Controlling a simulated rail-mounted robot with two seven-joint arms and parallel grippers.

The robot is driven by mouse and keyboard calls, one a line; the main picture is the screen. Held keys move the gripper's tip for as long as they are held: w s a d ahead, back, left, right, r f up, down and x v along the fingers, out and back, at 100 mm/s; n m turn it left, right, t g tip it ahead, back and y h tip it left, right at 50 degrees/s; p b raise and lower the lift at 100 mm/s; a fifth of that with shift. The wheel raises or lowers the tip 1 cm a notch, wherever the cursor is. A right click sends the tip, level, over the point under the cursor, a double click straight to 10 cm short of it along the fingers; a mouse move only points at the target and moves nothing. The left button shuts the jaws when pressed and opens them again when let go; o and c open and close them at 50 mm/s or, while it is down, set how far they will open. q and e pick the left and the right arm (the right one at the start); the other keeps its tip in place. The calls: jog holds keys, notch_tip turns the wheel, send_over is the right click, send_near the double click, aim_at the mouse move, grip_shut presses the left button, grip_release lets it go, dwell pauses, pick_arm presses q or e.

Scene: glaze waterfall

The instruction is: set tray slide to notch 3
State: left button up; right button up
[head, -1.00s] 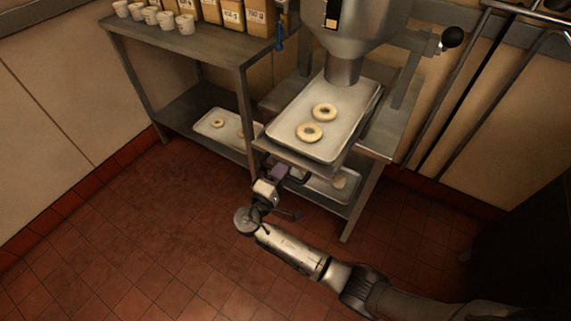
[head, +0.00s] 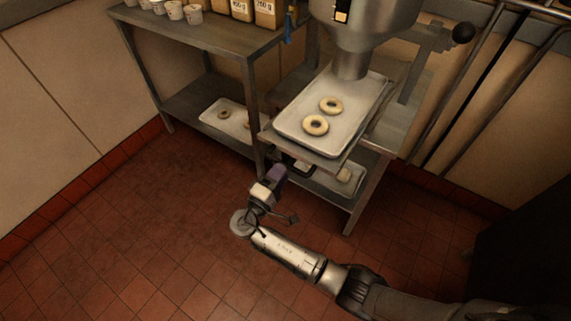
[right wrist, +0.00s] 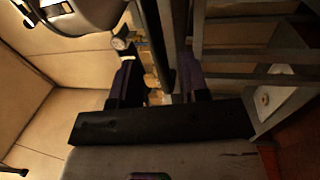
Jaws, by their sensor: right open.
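The grey tray slide (head: 333,162) sits under the dispenser's nozzle and carries a pale metal tray (head: 345,142) with two ring doughnuts (head: 316,125). I cannot read any notch marks or tell which notch it is at. My right gripper (head: 280,170) is in front of and below the slide's front edge, near a dark handle-like part (head: 303,166), apparently apart from it. In the right wrist view its two dark fingers (right wrist: 158,80) are spread, and nothing is clearly held between them. My left gripper is not in view.
The steel dispenser (head: 365,30) stands above the tray, with a black-knobbed lever (head: 463,34) at its right. A steel shelf table (head: 195,36) with cups and boxes stands at the left. Lower trays (head: 240,122) hold more doughnuts. The red tiled floor in front is clear.

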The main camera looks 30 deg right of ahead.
jog(key=p+v, duration=0.1)
jog(key=v, duration=0.9)
dwell(0.3)
